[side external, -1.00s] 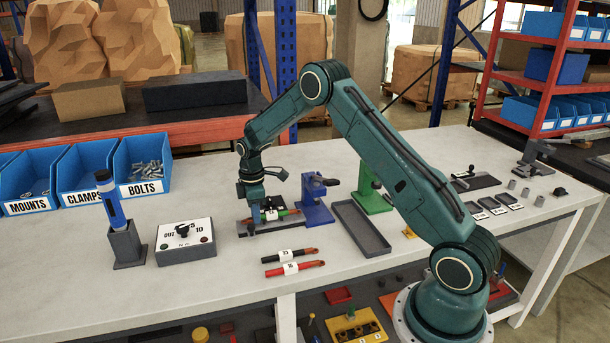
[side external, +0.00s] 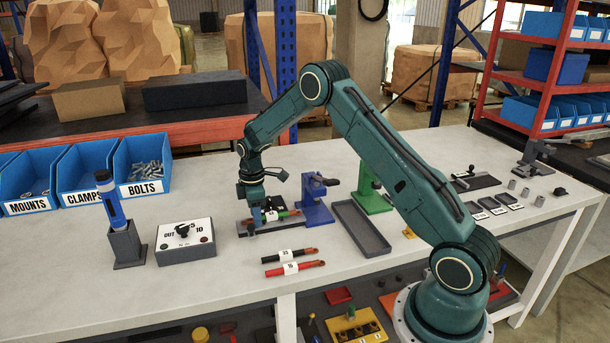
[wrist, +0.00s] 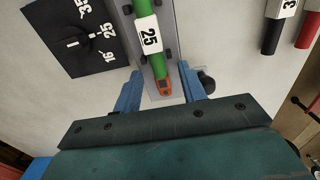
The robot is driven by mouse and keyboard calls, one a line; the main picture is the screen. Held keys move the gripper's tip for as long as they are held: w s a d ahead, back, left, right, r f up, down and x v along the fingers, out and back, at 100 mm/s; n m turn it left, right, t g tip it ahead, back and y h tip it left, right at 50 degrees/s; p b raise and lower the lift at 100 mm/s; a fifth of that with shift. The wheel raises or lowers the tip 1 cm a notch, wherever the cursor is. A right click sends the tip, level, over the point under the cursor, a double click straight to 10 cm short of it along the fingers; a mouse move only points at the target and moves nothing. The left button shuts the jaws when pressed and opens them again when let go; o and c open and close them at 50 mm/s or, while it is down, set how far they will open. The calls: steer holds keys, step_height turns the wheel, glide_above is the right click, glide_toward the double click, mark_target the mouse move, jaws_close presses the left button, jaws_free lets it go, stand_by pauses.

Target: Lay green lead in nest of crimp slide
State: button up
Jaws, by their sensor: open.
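The green lead (wrist: 145,15) carries a white tag marked 25 and has an orange-copper end. In the wrist view it lies along the grey crimp slide (wrist: 167,20), between pairs of small dark posts. In the side external view the green lead (side external: 285,214) shows on the slide (side external: 262,226), beside the blue press (side external: 318,205). My gripper (wrist: 160,82) is open, with its blue fingers on either side of the lead's copper end and apart from it. In the side external view my gripper (side external: 254,204) is just above the slide, partly hiding it.
A black lead (side external: 290,252) and a red lead (side external: 292,268) lie on the bench in front. A black selector block (wrist: 85,38) marked 16, 25, 35 sits beside the slide. An empty grey tray (side external: 361,229) and a test box (side external: 186,239) flank the area.

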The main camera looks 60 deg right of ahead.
steer(key=shift+r, duration=0.15)
step_height(320, 180, up, 14)
steer(key=shift+f, duration=0.2)
stand_by(0.5)
steer(key=s+a+r+m+t, duration=0.35)
steer(key=s+a+r, duration=0.65)
steer(key=s+r, duration=0.4)
steer(key=s+a+m+t, duration=0.1)
steer(key=s+a+m, duration=0.1)
steer(key=s, duration=0.8)
steer(key=s+a+f+m+t, duration=0.1)
steer(key=s+a+m, duration=0.2)
steer(key=s, duration=0.7)
steer(key=shift+a, duration=0.55)
